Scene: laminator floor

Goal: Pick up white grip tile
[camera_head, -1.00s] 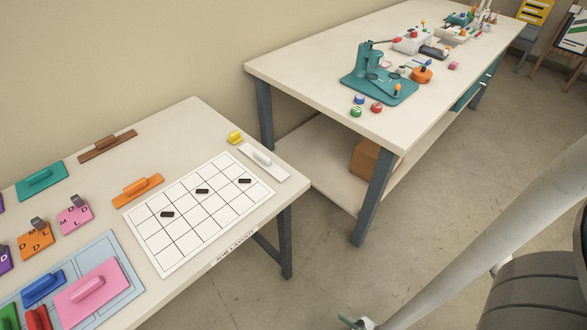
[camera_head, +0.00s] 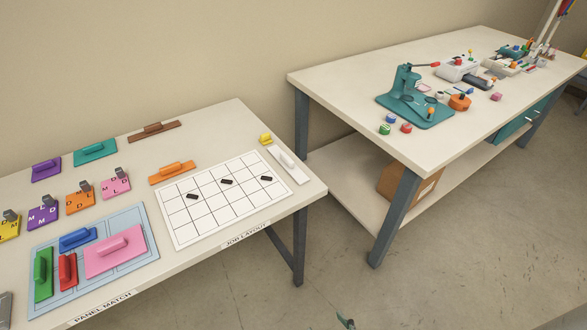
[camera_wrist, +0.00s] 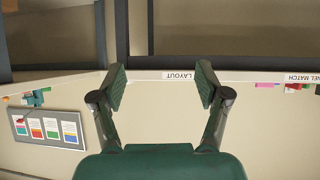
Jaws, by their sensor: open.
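The white grip tile (camera_head: 288,164) is a flat white strip with a raised white grip. It lies on the near table at its right end, between the grid sheet and the table's right edge. My gripper (camera_wrist: 162,83) shows in the wrist view with its two dark green fingers apart and nothing between them. In that view it faces the table front with the "LAYOUT" label, which appears upside down. The tile cannot be made out in the wrist view. In the head view a small green part at the bottom edge may be my gripper's tip.
The white grid sheet (camera_head: 219,207) with several black pieces lies left of the tile. A yellow piece (camera_head: 266,139) sits just behind it. An orange grip tile (camera_head: 172,172) is farther left. A second table (camera_head: 350,90) with a teal press (camera_head: 415,102) stands right, across a gap.

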